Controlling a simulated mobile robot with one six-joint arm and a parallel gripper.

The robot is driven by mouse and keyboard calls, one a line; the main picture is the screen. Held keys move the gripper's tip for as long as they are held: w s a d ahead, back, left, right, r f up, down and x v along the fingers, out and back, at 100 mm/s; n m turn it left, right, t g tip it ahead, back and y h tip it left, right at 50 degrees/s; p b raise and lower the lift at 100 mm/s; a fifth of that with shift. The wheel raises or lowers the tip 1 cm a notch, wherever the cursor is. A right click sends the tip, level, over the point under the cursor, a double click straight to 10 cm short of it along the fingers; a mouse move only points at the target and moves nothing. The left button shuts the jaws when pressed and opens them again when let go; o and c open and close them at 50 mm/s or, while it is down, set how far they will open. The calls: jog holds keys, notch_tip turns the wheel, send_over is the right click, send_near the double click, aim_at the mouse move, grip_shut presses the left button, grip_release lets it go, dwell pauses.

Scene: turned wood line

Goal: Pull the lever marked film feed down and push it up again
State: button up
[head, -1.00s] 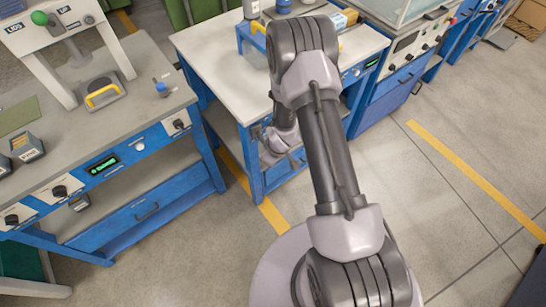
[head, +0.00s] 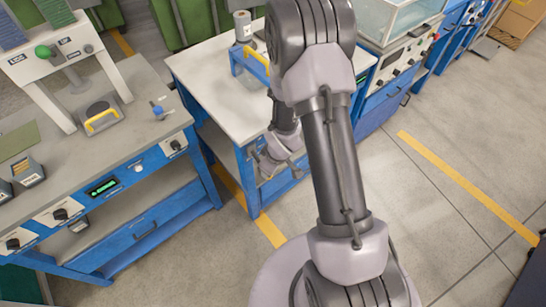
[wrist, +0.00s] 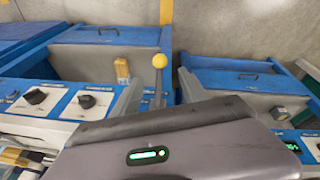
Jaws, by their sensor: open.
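No label in view reads film feed. In the wrist view a lever with a yellow ball (wrist: 159,61) stands upright in the gap between two blue benches; I cannot tell its marking. In the head view a green ball knob (head: 43,51) is on the white press at the left, and a small blue-topped lever (head: 157,108) is on the left bench. My gripper (head: 280,167) is open, hanging beside the front of the middle bench, partly hidden by my arm. A dark grey body with a green light fills the lower wrist view.
The left bench (head: 135,147) carries black knobs and a green display on its front. The middle bench (head: 215,90) has a white top with a blue stand (head: 250,65) on it. Open floor (head: 440,245) lies at right, with a yellow line.

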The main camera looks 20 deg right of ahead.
jog(key=p+v, duration=0.1)
jog(key=v, duration=0.4)
jog(key=shift+r, duration=0.15)
jog(key=s+a+r+m+t+h+b, duration=0.1)
jog(key=s+r+m+b, duration=0.15)
jog(key=r, duration=0.65)
jog(key=s+r+m+b, duration=0.1)
jog(key=r+m, duration=0.2)
jog(key=r, duration=0.6)
jog(key=s+a+r+m+y+b, duration=0.1)
jog(key=s+a+r+m, duration=0.1)
jog(key=s+a+r, duration=0.2)
jog(key=s+a+r+m+t+y+b, duration=0.1)
jog(key=s+a+r+m, duration=0.2)
jog(key=s, duration=0.6)
jog(key=shift+s+a+r+y+b, duration=0.4)
jog(key=shift+a+r, duration=0.25)
jog(key=shift+r, duration=0.3)
